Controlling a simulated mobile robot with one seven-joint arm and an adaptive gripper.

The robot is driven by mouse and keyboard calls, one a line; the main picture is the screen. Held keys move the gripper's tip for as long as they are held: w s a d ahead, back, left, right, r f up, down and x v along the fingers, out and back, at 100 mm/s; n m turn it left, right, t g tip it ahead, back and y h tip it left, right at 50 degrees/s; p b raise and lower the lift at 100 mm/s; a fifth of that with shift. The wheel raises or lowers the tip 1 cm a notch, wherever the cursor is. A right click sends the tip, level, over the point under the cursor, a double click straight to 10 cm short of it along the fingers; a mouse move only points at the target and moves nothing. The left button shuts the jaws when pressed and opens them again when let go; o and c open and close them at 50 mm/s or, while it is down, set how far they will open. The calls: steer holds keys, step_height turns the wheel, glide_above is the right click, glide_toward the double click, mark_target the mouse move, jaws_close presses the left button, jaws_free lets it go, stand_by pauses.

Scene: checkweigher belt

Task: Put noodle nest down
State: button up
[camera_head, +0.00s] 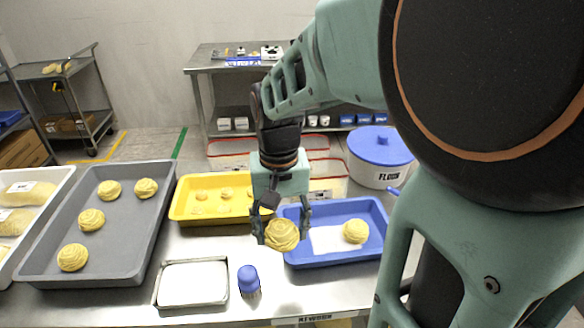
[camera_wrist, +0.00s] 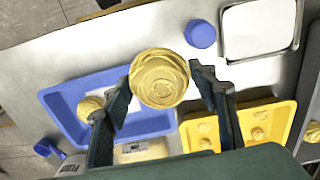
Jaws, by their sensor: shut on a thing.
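My gripper (camera_head: 282,222) is shut on a yellow noodle nest (camera_head: 282,235) and holds it in front of the blue tray's left edge. In the wrist view the held noodle nest (camera_wrist: 159,78) sits between the two fingers (camera_wrist: 160,95), partly over the blue tray's edge. The blue tray (camera_head: 330,258) holds another nest (camera_head: 355,231) on its right side and a white sheet. Several more nests, such as one at the front (camera_head: 72,257), lie spread in the grey tray (camera_head: 110,268) at left. The underside of the held nest is hidden in the wrist view.
A yellow tray (camera_head: 181,212) with small nest shapes stands behind left of my gripper. A shallow metal tray (camera_head: 192,284) and a blue-capped item (camera_head: 249,279) stand at the front. A white flour tub (camera_head: 381,165) with a blue lid stands behind the blue tray.

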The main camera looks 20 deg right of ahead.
steer(key=w+d+f, duration=0.2)
steer(key=d+f, duration=0.1)
steer(key=w+d+f, duration=0.3)
steer(key=d, duration=0.1)
steer(key=w+d+f, duration=0.3)
steer(key=shift+d+p, duration=0.2)
steer(key=shift+p, duration=0.15)
steer(key=shift+w+d+f, duration=0.3)
steer(key=shift+d+f, duration=0.1)
steer(key=shift+f, duration=0.3)
step_height(320, 180, down, 3)
steer(key=shift+r, duration=0.2)
steer(key=shift+a+f+b, duration=0.1)
steer(key=shift+f+b, duration=0.45)
steer(key=shift+f, duration=0.1)
steer(key=o, duration=1.2)
